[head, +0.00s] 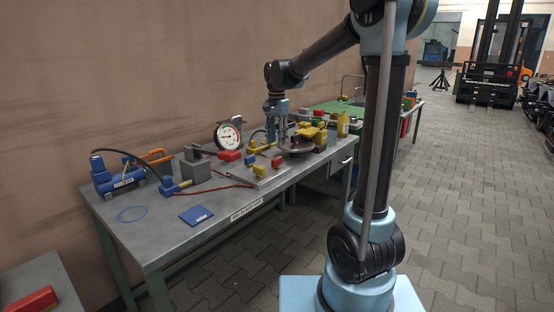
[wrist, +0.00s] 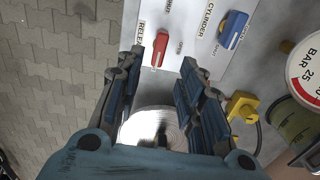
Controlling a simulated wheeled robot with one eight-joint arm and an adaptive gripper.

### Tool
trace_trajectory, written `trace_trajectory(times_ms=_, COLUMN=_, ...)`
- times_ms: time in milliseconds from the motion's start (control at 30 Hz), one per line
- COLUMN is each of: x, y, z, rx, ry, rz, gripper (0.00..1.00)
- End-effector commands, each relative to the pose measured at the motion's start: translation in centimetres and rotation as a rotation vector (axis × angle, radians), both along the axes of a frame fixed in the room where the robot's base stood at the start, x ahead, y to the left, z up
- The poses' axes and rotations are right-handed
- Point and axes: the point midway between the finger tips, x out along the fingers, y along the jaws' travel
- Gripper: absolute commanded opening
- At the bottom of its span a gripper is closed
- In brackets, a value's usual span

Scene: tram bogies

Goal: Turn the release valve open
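In the wrist view, the release valve shows as a red handle (wrist: 159,49) on a pale panel (wrist: 185,62), beside a label of which "RELE" can be read. The handle points roughly along the picture's vertical, between small position labels. My gripper (wrist: 160,63) is open, its two dark padded fingers wide apart. The red handle lies just beyond the fingertips, roughly midway between them; I see no contact. In the head view my gripper (head: 277,128) hangs over the bench; which of the small red parts there is the release valve I cannot tell.
A blue handle (wrist: 233,30) labelled "CYLINDER" sits right of the red one. A pressure gauge (wrist: 306,75) and a yellow fitting (wrist: 243,107) lie further right. A round metal disc (wrist: 150,122) is below the fingers. The bench's (head: 150,232) front left is mostly clear.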

Motion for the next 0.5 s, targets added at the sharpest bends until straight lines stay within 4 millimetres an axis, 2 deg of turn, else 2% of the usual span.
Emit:
trace_trajectory(times_ms=300, x=0.0, y=0.0, z=-5.3, rx=0.000, ry=0.000, rz=0.000, gripper=0.35)
trace_trajectory(times_ms=500, x=0.0, y=0.0, z=-7.6, rx=0.000, ry=0.000, rz=0.000, gripper=0.35)
